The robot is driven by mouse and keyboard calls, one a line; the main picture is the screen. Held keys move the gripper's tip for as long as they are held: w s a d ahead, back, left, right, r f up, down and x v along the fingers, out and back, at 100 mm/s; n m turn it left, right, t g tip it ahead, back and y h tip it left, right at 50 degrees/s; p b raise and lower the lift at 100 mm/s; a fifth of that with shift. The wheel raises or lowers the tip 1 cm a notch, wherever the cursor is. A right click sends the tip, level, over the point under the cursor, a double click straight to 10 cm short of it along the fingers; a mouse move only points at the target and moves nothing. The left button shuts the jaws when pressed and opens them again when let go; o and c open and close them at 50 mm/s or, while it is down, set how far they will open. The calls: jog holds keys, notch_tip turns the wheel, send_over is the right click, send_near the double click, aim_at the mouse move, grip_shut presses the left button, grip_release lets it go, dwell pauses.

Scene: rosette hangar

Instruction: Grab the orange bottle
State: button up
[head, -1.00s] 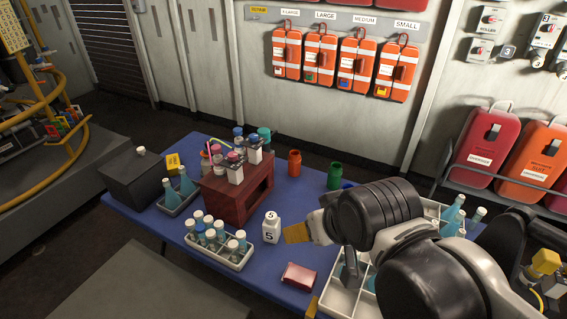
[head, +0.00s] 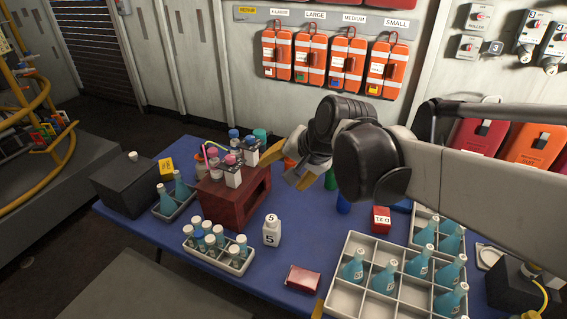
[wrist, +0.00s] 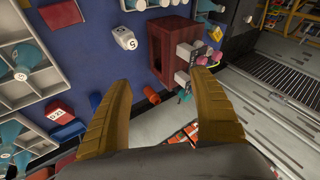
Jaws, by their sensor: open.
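The orange bottle (head: 289,163) is at the back of the blue table, right of the dark red wooden rack. My gripper hides most of it in the head view. In the wrist view the orange bottle (wrist: 152,95) shows small between the two ochre fingers, beyond their tips. My gripper (head: 296,175) is open and empty, held above the table in front of the bottle. It also shows in the wrist view (wrist: 161,78) with its fingers wide apart. I see no contact with the bottle.
A green bottle (head: 331,179) stands close to the right of my gripper. The dark red rack (head: 232,197) with bottles is to the left. A white bottle marked 5 (head: 271,232), a red box (head: 381,220) and a compartment tray (head: 339,299) are nearer the front.

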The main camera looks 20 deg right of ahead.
jog(key=w+d+f+m+y, duration=0.1)
jog(key=w+d+f+m, duration=0.15)
jog(key=w+m, duration=0.6)
jog(key=m+t+y+b, duration=0.25)
jog(key=m+t, duration=0.25)
jog(key=m, duration=0.9)
send_over(291, 164)
jog(key=s+d, duration=0.6)
notch_tip(291, 164, down, 22)
jog(key=shift+y, duration=0.45)
jog(key=b+x, duration=0.2)
jog(key=x, duration=0.3)
jog(key=b+x, duration=0.2)
jog(key=x, duration=0.3)
jog(key=shift+s+a+f, duration=0.1)
jog(key=shift+a, duration=0.2)
jog(key=shift+w+a, duration=0.1)
jog(key=shift+w, duration=0.15)
jog(key=c, duration=1.1)
